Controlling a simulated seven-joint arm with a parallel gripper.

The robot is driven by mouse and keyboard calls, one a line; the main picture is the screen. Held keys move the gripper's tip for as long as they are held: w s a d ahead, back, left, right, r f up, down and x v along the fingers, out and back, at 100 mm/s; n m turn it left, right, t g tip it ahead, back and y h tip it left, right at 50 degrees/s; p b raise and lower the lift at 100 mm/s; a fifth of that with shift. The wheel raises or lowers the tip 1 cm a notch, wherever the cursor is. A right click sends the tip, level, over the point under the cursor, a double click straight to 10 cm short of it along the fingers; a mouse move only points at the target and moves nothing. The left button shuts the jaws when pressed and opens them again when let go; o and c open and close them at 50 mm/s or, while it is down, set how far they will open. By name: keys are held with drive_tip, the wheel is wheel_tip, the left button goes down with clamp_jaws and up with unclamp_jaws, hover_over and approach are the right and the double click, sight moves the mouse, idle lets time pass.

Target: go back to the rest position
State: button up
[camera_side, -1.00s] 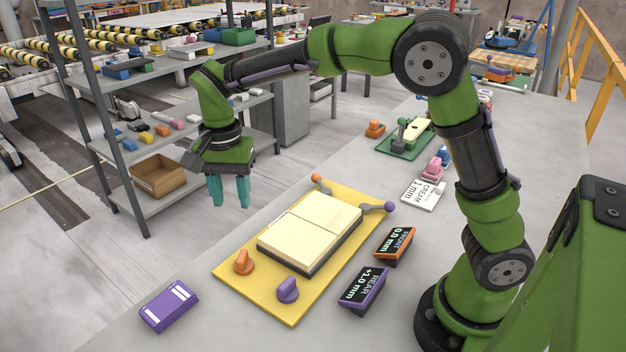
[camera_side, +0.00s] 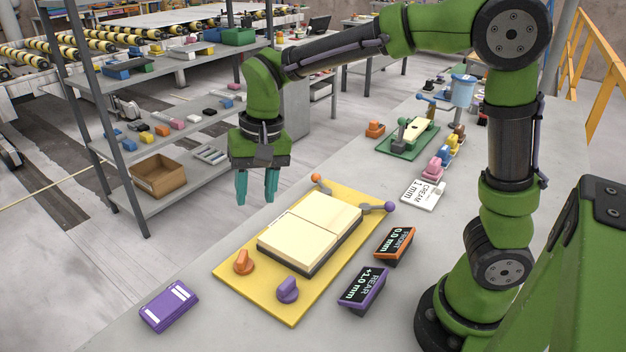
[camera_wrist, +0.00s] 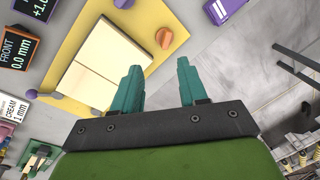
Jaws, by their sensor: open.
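My gripper (camera_side: 256,187) is open and empty, with its two teal fingers pointing down in the side view. It hangs in the air above the far left edge of the stone slab (camera_side: 215,240), beyond the yellow board (camera_side: 225,271). In the wrist view my gripper (camera_wrist: 160,88) shows both fingers apart with nothing between them. The yellow board carries two cream blocks side by side on a dark base (camera_side: 290,268), which also show in the wrist view (camera_wrist: 108,58).
Orange (camera_side: 243,262) and purple (camera_side: 288,291) knobs sit on the board. A FRONT display (camera_side: 395,246) reads 0.0 mm; a REAR display (camera_side: 362,291) reads +1.0 mm. A purple block (camera_side: 169,306) lies at front left. A green fixture (camera_side: 408,137) and shelf (camera_side: 155,75) stand farther back.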

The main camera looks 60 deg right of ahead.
drive_tip(key=s+d+r+n+t, duration=0.1)
drive_tip(key=s+d+r+t, duration=0.1)
drive_tip(key=s, duration=0.5)
drive_tip(key=s+d+r+n+t, duration=0.1)
drive_tip(key=s+d+r+t, duration=0.1)
drive_tip(key=s+d+t, duration=0.2)
drive_tip(key=s+d, duration=0.1)
drive_tip(key=s, duration=0.2)
drive_tip(key=shift+s+r+n+y, duration=0.15)
drive_tip(key=shift+s+n+y, duration=0.15)
drive_tip(key=shift+n, duration=0.1)
